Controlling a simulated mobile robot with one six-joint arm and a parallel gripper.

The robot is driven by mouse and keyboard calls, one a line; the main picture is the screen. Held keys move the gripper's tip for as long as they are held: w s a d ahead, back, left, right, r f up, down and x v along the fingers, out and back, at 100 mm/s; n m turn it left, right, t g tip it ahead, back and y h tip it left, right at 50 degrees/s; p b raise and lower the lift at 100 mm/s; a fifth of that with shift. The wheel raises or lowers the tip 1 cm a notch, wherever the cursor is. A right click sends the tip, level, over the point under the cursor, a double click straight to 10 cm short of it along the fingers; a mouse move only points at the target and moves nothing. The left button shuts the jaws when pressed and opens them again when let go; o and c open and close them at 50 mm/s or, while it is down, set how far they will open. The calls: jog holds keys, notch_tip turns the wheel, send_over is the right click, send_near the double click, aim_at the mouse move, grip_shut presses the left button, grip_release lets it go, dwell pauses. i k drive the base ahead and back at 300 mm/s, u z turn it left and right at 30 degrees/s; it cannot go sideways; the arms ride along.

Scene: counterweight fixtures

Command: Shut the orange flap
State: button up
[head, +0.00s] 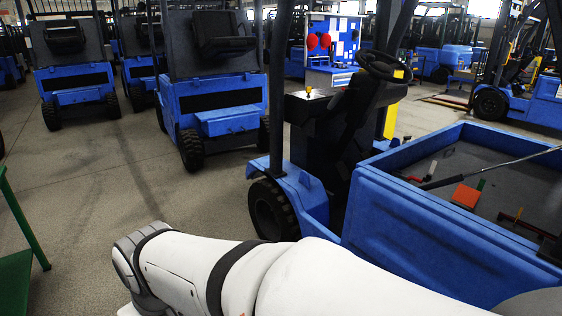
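A small orange-red flat piece (466,196) lies in the grey-floored bed of the blue truck at the right. It is the only orange flap-like thing I can make out, and it is too small to tell whether it is hinged, open or shut. My white arm crosses the bottom of the head view, in front of the truck. My gripper is not in view.
The truck's blue bed wall (430,225) stands close behind my arm. A dark bar (490,168) slants across the bed. A green stand (22,225) is at the left edge. Blue forklifts (212,95) stand behind; grey floor (110,190) is clear at left.

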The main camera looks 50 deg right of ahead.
aim_at(468, 196)
jog(key=i, duration=0.8)
jog(key=z, duration=3)
jog(key=i, duration=1.65)
